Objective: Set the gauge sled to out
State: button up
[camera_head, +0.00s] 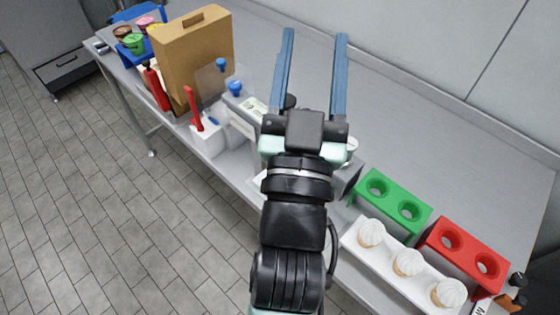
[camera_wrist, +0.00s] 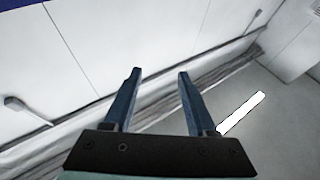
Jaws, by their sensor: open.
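My gripper (camera_head: 314,35) is open and empty, with its two blue fingers extended above the worktable. It also shows in the wrist view (camera_wrist: 160,72), facing the wall and the table's far edge. A pale unit with a label (camera_head: 251,106) and blue knobs (camera_head: 235,87) stands left of my gripper. A red lever (camera_head: 193,108) rises from a white base beside it. I cannot tell which part is the gauge sled. My arm hides part of the table, including part of a grey block (camera_head: 347,178).
A brown case (camera_head: 194,55) stands at the left, beside a red-handled item (camera_head: 157,90) and a blue tray of colored cups (camera_head: 135,42). The table's back is clear.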

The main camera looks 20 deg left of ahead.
jog(key=s+f+n+g+y+b, duration=0.15)
jog(key=s+f, duration=0.25)
jog(key=f, duration=0.7)
jog(key=s+a+f+g+b, duration=0.1)
jog(key=s+f+g+b, duration=0.2)
jog(key=f, duration=0.9)
jog(key=s+f+n+g+b, duration=0.1)
jog(key=s+f+b, duration=0.25)
jog(key=f, duration=0.75)
jog(key=p+x, duration=0.2)
jog(key=x, duration=1)
jog(key=shift+a+p, duration=0.3)
jog(key=shift+a, duration=0.05)
jog(key=shift+s+m, duration=0.1)
jog(key=shift+m, duration=0.15)
grip_shut()
